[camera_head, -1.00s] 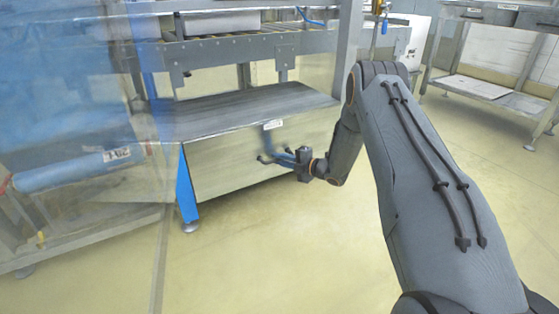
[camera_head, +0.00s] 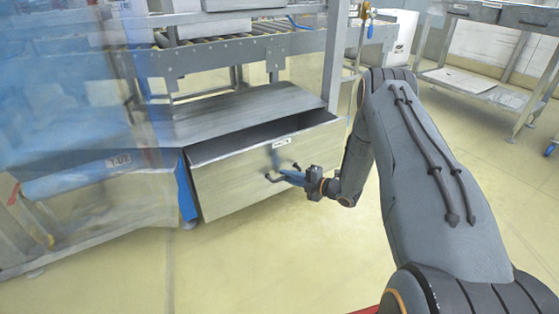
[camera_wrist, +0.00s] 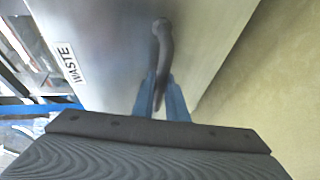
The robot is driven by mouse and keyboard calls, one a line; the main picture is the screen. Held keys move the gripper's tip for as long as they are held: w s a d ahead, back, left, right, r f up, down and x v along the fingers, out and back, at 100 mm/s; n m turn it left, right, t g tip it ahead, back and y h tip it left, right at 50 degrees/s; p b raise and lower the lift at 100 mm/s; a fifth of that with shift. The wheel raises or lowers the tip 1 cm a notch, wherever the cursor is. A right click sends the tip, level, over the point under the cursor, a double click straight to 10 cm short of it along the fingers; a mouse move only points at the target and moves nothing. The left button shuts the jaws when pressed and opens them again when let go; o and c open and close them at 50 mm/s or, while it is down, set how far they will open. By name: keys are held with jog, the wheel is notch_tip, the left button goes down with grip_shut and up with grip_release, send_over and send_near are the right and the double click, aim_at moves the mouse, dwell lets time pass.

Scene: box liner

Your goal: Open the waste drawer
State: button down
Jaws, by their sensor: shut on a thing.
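The waste drawer (camera_head: 235,186) is a grey metal box under the bench, with its front pulled out and a dark gap showing along its top. A white label reading WASTE (camera_wrist: 69,63) is on its front in the wrist view. The dark handle (camera_wrist: 162,45) sticks out from the front. My gripper (camera_head: 290,176) is at the right part of the drawer front, its blue fingers shut around the handle. In the wrist view my gripper (camera_wrist: 161,98) has one finger on each side of the handle. The drawer's inside is mostly hidden.
The bench top (camera_head: 230,112) lies above the drawer, with a roller conveyor (camera_head: 220,55) behind. A see-through blue sheet (camera_head: 75,110) hangs at the left. A metal table (camera_head: 490,85) stands at the back right. The floor (camera_head: 270,260) before the drawer is clear.

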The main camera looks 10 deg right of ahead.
jog(key=s+d+p, duration=0.3)
jog(key=s+p, duration=0.3)
jog(key=s, duration=0.5)
jog(key=shift+d, duration=0.3)
jog(key=c, duration=1.8)
grip_release()
jog(key=shift+o, duration=0.2)
jog(key=p+v, duration=0.2)
jog(key=v, duration=0.5)
jog(key=shift+s+d, duration=0.3)
